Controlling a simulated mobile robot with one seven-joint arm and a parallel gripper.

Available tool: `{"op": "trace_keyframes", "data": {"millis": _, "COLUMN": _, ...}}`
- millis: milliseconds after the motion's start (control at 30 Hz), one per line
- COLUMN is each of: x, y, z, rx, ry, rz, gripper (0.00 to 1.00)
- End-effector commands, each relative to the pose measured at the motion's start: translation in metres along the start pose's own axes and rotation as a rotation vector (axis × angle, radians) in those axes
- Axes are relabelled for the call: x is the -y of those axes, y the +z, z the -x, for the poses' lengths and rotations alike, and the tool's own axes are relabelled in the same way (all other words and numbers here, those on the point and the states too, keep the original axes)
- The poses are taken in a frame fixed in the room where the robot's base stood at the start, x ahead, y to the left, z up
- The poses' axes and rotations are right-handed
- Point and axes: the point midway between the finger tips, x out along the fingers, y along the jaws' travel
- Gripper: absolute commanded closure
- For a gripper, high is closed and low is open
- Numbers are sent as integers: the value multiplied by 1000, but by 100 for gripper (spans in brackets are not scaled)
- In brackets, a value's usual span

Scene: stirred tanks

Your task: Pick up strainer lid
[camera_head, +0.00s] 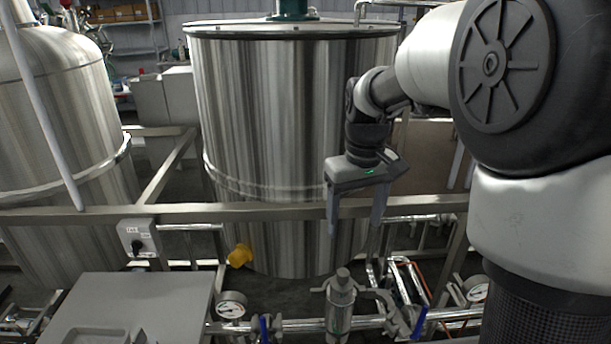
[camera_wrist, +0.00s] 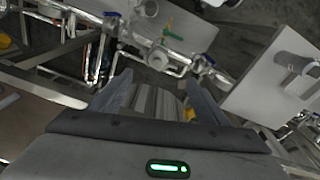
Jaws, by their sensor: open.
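A metal strainer (camera_head: 340,308) stands upright on the pipework in the lower middle of the head view. Its small grey cylindrical lid (camera_head: 343,274) is on top. My gripper (camera_head: 352,246) points down with its two fingers spread and nothing between them. In the head view the fingertips appear just above the lid, apart from it; the exact depth gap is hard to tell. In the wrist view the open fingers (camera_wrist: 158,80) frame pipework, and a round pale fitting (camera_wrist: 158,61) shows beyond the tips. I cannot tell whether this is the lid.
A large steel tank (camera_head: 275,120) stands behind my gripper. A horizontal metal rail (camera_head: 270,212) crosses in front of it. Blue valve handles (camera_head: 419,322) and pressure gauges (camera_head: 231,304) flank the strainer. A grey box top (camera_head: 130,300) is at lower left.

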Motion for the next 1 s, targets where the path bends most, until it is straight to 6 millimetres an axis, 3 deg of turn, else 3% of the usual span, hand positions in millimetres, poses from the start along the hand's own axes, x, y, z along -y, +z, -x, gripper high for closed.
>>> {"op": "trace_keyframes", "data": {"millis": 33, "x": -3, "y": -10, "z": -21, "rx": 26, "ry": -8, "rz": 14, "gripper": 31}}
{"op": "trace_keyframes", "data": {"millis": 100, "x": -5, "y": -19, "z": -38, "rx": 50, "ry": -16, "rz": 30, "gripper": 31}}
{"op": "trace_keyframes", "data": {"millis": 300, "x": -8, "y": -31, "z": -64, "rx": 83, "ry": -28, "rz": 53, "gripper": 31}}
{"op": "trace_keyframes", "data": {"millis": 467, "x": -8, "y": -30, "z": -89, "rx": 88, "ry": -30, "rz": 55, "gripper": 31}}
{"op": "trace_keyframes", "data": {"millis": 800, "x": -6, "y": -24, "z": -161, "rx": 87, "ry": -29, "rz": 55, "gripper": 31}}
{"op": "trace_keyframes", "data": {"millis": 1000, "x": -6, "y": -22, "z": -182, "rx": 84, "ry": -28, "rz": 54, "gripper": 31}}
